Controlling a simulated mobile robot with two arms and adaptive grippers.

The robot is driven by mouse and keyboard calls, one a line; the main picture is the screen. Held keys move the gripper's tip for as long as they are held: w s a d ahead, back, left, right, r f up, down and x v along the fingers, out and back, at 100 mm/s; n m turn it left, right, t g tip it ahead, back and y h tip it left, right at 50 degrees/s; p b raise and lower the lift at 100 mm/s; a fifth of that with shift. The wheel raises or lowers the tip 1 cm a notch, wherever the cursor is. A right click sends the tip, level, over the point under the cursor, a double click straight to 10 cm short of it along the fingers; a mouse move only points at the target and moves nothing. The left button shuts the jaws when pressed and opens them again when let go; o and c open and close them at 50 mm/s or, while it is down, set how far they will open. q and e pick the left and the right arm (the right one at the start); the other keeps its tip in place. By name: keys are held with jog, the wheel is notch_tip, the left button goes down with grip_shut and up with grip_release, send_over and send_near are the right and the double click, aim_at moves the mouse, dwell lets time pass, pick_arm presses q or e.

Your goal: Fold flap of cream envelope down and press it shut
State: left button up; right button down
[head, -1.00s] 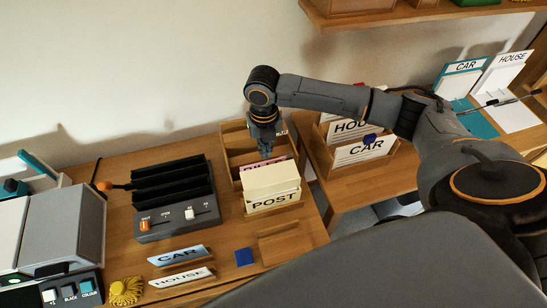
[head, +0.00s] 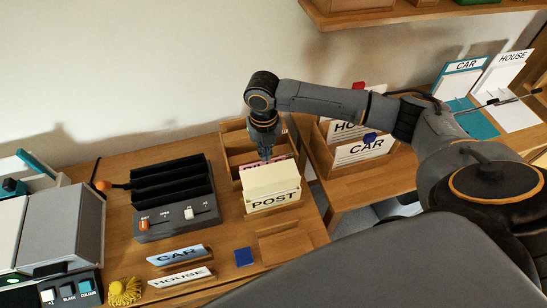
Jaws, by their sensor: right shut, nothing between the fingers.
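A cream envelope (head: 271,180) stands upright in the wooden tray at the middle of the desk, behind a white card lettered POST (head: 274,202). A pink piece (head: 252,164) shows just behind it. Whether the envelope's flap is up or down I cannot tell. My right gripper (head: 265,158) points down just behind the envelope's top edge, close to the pink piece. It is shut and holds nothing. Whether its tips touch the envelope or the pink piece I cannot tell. My left gripper is out of view.
A grey slotted device (head: 176,215) with switches stands left of the tray. CAR (head: 178,255) and HOUSE (head: 181,278) cards and a blue square (head: 244,257) lie in front. A wooden rack (head: 340,168) of cards stands to the right.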

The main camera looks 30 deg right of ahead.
aim_at(269, 172)
jog(key=shift+f, duration=0.15)
dwell(0.5)
jog(key=shift+s+a+f+p, duration=0.15)
jog(key=shift+s+a+p, duration=0.05)
jog(key=shift+s+p, duration=0.6)
jog(key=shift+s+a+f+p, duration=0.2)
jog(key=shift+s+p, duration=0.35)
jog(key=shift+s, duration=0.3)
jog(key=s+a+r+p, duration=0.1)
jog(key=s+p, duration=0.4)
jog(key=s, duration=0.2)
jog(key=shift+a, duration=0.4)
jog(key=shift+r+p, duration=0.1)
jog(key=shift+p, duration=0.2)
notch_tip(269, 172, up, 5)
jog(key=p, duration=0.3)
jog(key=shift+w, duration=0.1)
dwell(0.3)
